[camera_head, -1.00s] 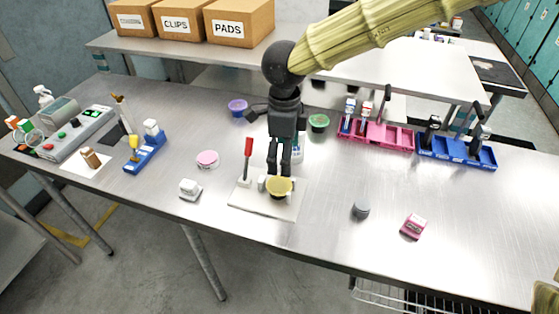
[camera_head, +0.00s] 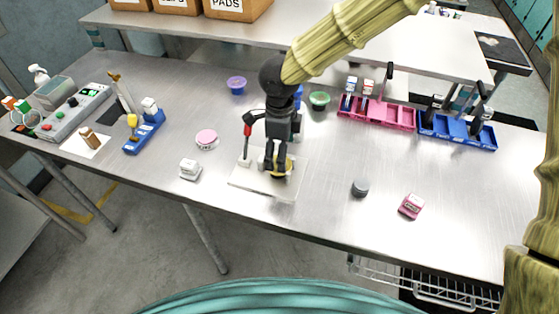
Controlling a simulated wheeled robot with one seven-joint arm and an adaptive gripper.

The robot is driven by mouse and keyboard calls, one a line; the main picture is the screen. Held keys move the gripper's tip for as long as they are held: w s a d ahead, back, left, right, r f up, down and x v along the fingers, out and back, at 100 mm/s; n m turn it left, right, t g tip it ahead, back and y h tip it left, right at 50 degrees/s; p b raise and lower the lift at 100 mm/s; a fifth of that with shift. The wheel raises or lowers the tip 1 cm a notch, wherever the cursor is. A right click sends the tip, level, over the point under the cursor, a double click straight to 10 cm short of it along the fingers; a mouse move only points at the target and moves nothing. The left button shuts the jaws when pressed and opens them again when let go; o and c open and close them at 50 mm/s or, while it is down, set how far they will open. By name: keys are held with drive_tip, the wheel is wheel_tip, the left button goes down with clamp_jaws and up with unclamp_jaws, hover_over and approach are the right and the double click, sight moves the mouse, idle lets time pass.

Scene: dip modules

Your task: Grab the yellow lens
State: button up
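The yellow lens (camera_head: 288,166) is a small round yellow piece on the white board (camera_head: 250,184) near the middle of the table. It is mostly hidden behind the fingers of my gripper (camera_head: 275,169). My gripper points down from above, with its fingertips at the lens. I cannot tell whether the fingers touch or close on it. A red-handled upright lever (camera_head: 247,132) stands at the board's left side, close to my gripper.
A pink-white disc (camera_head: 206,139) and a white block (camera_head: 190,169) lie left. A grey cylinder (camera_head: 360,187) and a pink block (camera_head: 411,206) lie right. Purple (camera_head: 237,85) and green (camera_head: 319,100) bowls are behind. Pink (camera_head: 377,116) and blue (camera_head: 457,133) trays stand back right.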

drive_tip(key=shift+s+a+f, duration=0.2)
drive_tip(key=shift+s+f, duration=0.4)
drive_tip(key=shift+s, duration=0.1)
drive_tip(key=shift+w+f, duration=0.1)
drive_tip(key=shift+f, duration=0.25)
drive_tip(key=shift+w+d+f, duration=0.1)
drive_tip(key=shift+w+f, duration=0.3)
drive_tip(key=shift+f, duration=0.05)
drive_tip(key=shift+s+r, duration=0.2)
drive_tip(key=shift+s, duration=0.05)
drive_tip(key=shift+c, duration=0.4)
drive_tip(key=c, duration=0.9)
drive_tip(key=shift+o, duration=0.2)
